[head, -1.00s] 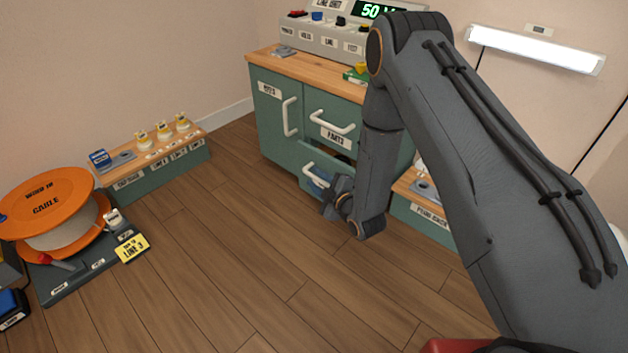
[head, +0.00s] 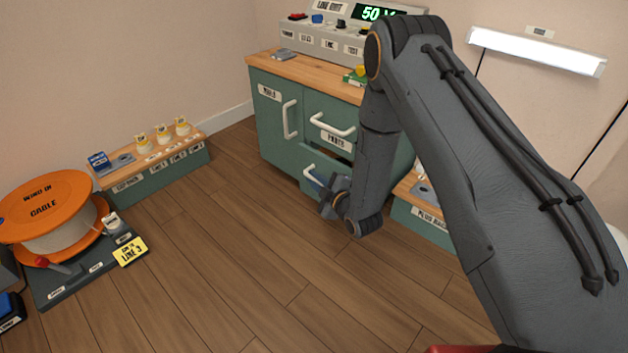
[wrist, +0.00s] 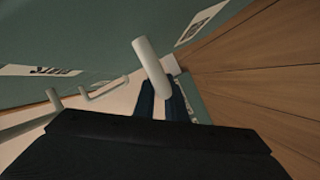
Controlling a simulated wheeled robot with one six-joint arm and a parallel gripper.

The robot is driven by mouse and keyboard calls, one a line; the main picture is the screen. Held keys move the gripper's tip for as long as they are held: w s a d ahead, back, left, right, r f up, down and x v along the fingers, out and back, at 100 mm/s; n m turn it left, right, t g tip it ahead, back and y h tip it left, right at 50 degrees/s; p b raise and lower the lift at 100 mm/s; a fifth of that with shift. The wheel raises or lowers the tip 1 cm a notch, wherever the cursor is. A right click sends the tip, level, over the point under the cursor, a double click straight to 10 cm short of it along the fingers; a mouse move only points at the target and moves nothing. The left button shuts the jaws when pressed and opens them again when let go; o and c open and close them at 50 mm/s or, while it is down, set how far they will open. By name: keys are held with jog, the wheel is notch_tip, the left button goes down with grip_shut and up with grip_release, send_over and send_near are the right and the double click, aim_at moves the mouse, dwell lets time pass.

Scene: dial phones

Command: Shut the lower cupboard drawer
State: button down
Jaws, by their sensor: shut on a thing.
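The green cupboard (head: 273,130) stands against the back wall. Its lower drawer (head: 308,185) is still pulled out a little, with a dark gap showing above its front. The drawer's white handle (head: 312,174) is partly hidden by my gripper (head: 327,199). In the wrist view, the handle (wrist: 148,60) passes between my two dark fingers (wrist: 166,100), and my gripper is shut on it. The upper drawer with its white handle (head: 333,126) looks closed. My arm hides the right side of the lower drawer.
A low green bench with yellow-topped pieces (head: 150,168) stands at left. An orange cable reel (head: 45,200) sits on a dark base (head: 85,270). Another low green unit (head: 420,222) is right of the cupboard. The wooden floor in front is clear.

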aim_at(319, 170)
jog(key=shift+w+d, duration=0.6)
jog(key=shift+w, duration=0.2)
jog(key=shift+w+d, duration=0.6)
jog(key=shift+w, duration=0.15)
jog(key=c, duration=1.8)
grip_release()
jog(key=shift+d, duration=0.15)
jog(key=shift+s+r+p, duration=0.1)
jog(key=shift+s+p, duration=0.15)
jog(key=shift+p, duration=0.05)
jog(key=p+v, duration=0.3)
jog(key=v, duration=0.4)
jog(key=shift+w, duration=0.1)
jog(key=shift+d, duration=0.15)
